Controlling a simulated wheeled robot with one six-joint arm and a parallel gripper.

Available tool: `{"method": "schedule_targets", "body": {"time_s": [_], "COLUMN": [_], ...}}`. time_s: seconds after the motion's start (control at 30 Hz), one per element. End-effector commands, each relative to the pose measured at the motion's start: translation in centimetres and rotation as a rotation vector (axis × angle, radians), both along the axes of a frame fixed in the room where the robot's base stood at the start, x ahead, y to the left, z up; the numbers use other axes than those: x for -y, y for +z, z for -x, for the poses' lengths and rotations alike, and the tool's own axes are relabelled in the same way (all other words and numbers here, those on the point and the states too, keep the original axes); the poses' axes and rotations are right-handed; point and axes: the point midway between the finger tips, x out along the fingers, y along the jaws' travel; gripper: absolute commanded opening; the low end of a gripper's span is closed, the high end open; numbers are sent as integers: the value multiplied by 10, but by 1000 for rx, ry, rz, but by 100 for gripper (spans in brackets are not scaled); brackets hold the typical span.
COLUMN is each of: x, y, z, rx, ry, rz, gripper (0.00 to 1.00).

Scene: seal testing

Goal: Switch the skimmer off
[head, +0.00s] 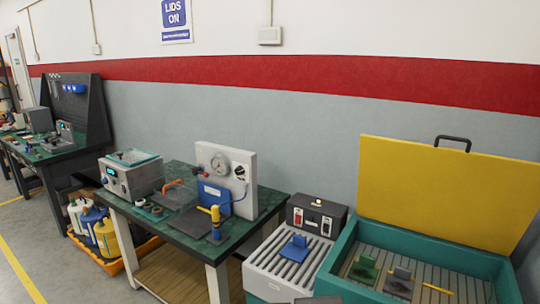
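No label reading skimmer is legible, so I cannot tell for sure which unit is the skimmer. A light grey unit with a slatted top (262,272) stands at the lower middle right, directly left of a teal tub. At its back is a dark control box (317,216) with a red switch (299,215), a pale switch beside it and a light knob on top. The switch positions are too small to read. A blue bracket-like piece (295,249) sits on the slats. My gripper is not in view.
The teal tub (340,262) has its yellow lid (440,195) raised and holds small fixtures on slats. A green-topped bench (170,232) with a gauge panel (226,170) stands left. An orange tray of bottles (113,265) is on the floor. Open floor shows lower left.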

Motion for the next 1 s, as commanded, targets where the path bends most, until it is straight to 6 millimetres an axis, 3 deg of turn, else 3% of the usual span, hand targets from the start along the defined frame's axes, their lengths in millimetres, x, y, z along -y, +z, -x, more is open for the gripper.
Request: {"method": "schedule_targets", "body": {"time_s": [0.03, 0.43, 1.0], "x": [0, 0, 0], "y": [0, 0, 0], "z": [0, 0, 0], "rx": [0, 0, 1], "ry": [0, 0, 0], "rz": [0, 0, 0], "gripper": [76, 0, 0]}}
